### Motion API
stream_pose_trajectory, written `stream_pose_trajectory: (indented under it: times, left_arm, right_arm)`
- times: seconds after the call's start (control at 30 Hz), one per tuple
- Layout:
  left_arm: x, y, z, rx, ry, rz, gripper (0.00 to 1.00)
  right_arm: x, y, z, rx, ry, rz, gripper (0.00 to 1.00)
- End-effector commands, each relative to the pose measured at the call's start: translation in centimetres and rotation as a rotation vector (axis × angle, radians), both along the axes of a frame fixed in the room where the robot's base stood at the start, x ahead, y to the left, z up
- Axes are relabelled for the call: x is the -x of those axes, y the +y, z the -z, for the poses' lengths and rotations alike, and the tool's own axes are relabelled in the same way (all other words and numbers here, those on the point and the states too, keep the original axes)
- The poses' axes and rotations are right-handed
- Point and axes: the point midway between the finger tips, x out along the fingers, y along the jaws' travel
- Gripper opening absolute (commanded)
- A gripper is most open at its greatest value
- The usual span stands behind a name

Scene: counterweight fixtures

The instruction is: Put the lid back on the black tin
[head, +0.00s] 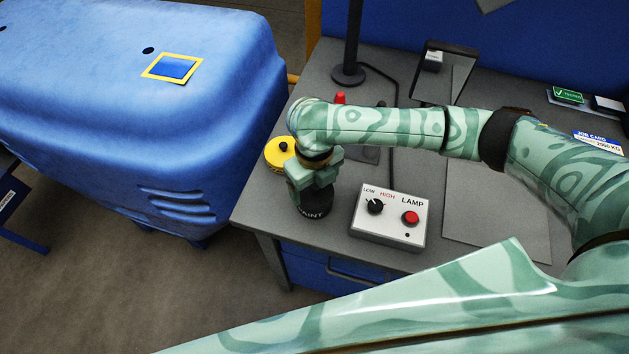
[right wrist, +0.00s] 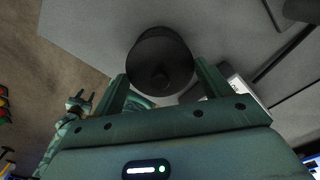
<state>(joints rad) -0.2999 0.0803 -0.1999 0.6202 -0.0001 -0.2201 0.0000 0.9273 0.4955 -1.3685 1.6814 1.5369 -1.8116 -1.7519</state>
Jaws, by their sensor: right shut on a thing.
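The black tin (head: 313,209) stands upright near the table's front left corner, white lettering on its side. My right gripper (head: 313,182) points down over it and hides its top in the head view. In the right wrist view, a round dark lid with a knob (right wrist: 161,75) sits between the fingers of my right gripper (right wrist: 163,78), which is shut on it. The lid is at the tin's top; I cannot tell whether it is fully seated. My left gripper (right wrist: 78,101) shows small in the right wrist view, fingers apart, empty.
A yellow tin (head: 281,153) with a black knob stands just behind left. A lamp control box (head: 390,215) is close on the right. A red object (head: 340,98) and a lamp stand (head: 348,74) are behind. A blue machine housing (head: 190,110) is left of the table (head: 262,210).

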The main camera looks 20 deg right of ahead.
Motion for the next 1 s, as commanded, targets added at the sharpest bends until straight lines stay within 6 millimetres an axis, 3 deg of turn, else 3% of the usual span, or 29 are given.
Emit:
stream_pose_trajectory:
  times: [1.0]
  left_arm:
    - [-0.07,-0.03,-0.54,0.001,-0.002,0.0,0.44]
  right_arm:
    - [0.01,0.0,0.33,0.0,0.0,-0.001,0.55]
